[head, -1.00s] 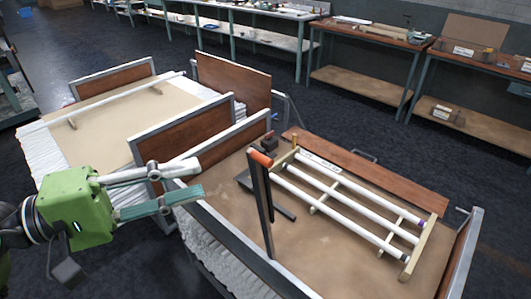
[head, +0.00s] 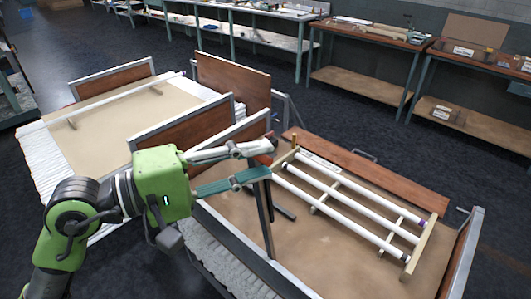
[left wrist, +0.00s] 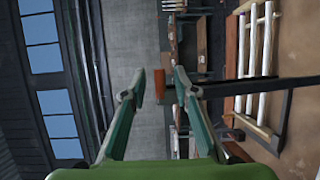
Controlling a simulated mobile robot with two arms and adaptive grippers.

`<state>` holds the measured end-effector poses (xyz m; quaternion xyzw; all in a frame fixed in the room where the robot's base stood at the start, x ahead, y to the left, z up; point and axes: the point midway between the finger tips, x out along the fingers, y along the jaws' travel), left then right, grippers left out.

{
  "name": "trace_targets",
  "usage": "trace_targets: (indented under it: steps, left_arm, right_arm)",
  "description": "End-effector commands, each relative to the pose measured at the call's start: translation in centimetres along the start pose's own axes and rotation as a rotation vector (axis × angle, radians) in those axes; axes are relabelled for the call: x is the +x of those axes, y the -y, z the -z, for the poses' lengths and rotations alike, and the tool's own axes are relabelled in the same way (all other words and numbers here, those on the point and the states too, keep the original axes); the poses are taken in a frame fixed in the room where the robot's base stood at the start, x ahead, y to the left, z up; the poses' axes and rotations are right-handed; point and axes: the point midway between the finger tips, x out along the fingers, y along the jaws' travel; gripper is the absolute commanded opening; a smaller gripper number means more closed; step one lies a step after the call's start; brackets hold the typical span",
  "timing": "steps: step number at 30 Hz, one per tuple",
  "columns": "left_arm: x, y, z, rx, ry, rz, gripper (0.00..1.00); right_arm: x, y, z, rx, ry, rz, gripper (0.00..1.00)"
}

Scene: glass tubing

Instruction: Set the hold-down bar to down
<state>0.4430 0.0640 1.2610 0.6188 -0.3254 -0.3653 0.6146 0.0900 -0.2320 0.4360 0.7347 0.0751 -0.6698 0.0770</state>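The hold-down bar (head: 267,220) is a dark, flat bar standing nearly upright at the left end of the glass tube rack. Its orange-red handle end (left wrist: 159,82) shows in the left wrist view between my left gripper's fingertips, with the dark bar (left wrist: 250,85) running off to the right. My left gripper (head: 267,160) is open, with its fingers on either side of the bar's top. In the head view the fingers hide most of the handle. I cannot tell whether a finger touches it. My right gripper is not in view.
White tubes (head: 345,212) lie on a wooden rack on the brown bench top (head: 330,260). A metal-framed wooden side panel (head: 225,235) edges the bench below my arm. Another bench (head: 95,115) stands at the left, and worktables (head: 375,35) line the back.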

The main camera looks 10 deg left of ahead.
Motion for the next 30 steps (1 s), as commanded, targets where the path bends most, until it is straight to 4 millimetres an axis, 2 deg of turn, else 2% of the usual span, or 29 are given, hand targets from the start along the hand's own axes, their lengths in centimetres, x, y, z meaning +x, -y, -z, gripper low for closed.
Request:
trace_targets:
  steps: [1,6,16,19,30]
  left_arm:
    - [0.6,-0.5,0.1,-0.004,0.000,-0.003,0.27]
    - [1.9,-0.2,0.0,-0.001,0.001,-0.001,0.27]
    - [2.2,0.1,0.0,0.000,0.000,0.001,0.27]
    - [2.2,0.1,0.0,0.000,0.000,0.001,0.01]
    - [2.7,-0.2,0.2,-0.003,0.001,0.011,0.00]
  right_arm:
    - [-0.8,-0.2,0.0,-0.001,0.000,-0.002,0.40]
    - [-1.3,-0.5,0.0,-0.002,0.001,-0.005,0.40]
    - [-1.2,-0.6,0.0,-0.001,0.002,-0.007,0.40]
    - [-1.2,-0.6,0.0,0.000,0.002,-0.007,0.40]
    - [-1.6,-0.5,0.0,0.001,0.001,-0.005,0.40]
